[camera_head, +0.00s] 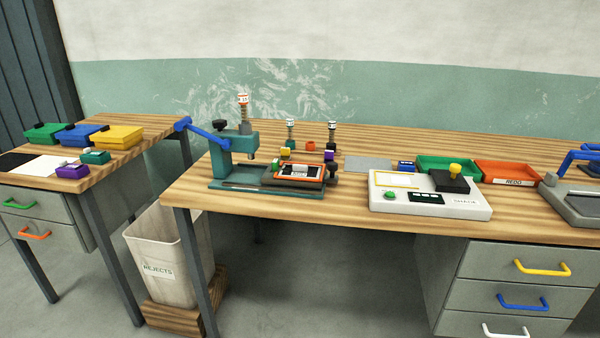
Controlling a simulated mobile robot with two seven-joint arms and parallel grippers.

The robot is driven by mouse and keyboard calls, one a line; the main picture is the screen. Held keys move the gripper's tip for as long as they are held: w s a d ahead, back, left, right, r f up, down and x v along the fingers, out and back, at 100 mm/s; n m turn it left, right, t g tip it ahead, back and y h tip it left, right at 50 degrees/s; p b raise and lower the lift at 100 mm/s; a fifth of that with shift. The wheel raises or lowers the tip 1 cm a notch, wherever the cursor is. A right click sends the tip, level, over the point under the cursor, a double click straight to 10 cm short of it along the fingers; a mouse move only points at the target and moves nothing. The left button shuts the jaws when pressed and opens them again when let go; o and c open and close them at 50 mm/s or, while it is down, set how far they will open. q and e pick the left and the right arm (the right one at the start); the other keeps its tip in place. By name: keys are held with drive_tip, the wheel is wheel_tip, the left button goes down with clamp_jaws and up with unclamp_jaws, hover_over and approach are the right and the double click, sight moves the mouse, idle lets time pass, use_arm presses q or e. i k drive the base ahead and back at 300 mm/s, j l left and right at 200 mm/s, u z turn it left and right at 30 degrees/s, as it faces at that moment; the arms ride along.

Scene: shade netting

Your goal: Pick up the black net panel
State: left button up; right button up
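A flat black piece (12,160), which looks like the black net panel, lies on the left bench at the picture's left edge. The frame edge may cut it off, and its mesh is too small to make out. A flat white sheet (38,167) lies directly beside it on the right. Neither of my grippers is in view.
Green (44,134), blue (80,135) and yellow (117,138) bins stand behind the flat pieces. Purple (73,172) and teal (95,157) blocks sit near the bench edge. A teal press (234,155) and white scale (430,202) occupy the main bench. A rejects bin (168,255) stands between benches.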

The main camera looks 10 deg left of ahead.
sight(292, 170)
drive_tip(key=i+l, duration=0.25)
drive_tip(key=i, duration=0.15)
drive_tip(key=i+l, duration=0.25)
drive_tip(key=i, duration=0.15)
